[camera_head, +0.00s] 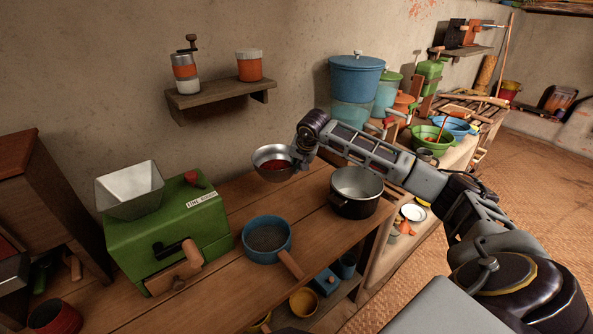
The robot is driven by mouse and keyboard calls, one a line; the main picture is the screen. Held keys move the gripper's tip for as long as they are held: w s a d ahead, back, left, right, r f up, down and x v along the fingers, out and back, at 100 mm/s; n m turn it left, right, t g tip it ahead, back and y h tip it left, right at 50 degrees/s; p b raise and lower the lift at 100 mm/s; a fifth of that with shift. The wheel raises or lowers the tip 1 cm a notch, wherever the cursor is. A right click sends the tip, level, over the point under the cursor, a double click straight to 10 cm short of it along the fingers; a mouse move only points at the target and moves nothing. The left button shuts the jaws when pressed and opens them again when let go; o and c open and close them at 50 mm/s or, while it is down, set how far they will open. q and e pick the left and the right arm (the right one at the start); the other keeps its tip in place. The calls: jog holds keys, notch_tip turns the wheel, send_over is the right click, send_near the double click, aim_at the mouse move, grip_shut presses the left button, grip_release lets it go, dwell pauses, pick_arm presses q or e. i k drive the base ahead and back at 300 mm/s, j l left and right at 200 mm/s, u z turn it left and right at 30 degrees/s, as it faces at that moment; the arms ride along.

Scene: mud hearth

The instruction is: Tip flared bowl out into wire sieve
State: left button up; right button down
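The flared bowl (258,156) is a shiny metal bowl with something dark red inside. My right gripper (302,160) is shut on the right side of its rim and holds it, roughly level, above the back of the wooden bench. The wire sieve appears to be the round blue-rimmed vessel (267,256) with a grey inside and a wooden handle. It sits on the bench below the bowl in the picture, towards the front and apart from it. My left gripper is out of view.
A green mill (150,232) with a metal hopper stands left of the sieve. A dark pot (356,208) stands to its right, below my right arm. A wall shelf (220,99) holds a grinder and a jar. Bare bench (225,187) shows behind the sieve.

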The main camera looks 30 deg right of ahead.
aim_at(265, 221)
jog(key=k+j, duration=0.1)
jog(key=k, duration=0.4)
jog(key=k+j, duration=0.1)
jog(key=k, duration=0.4)
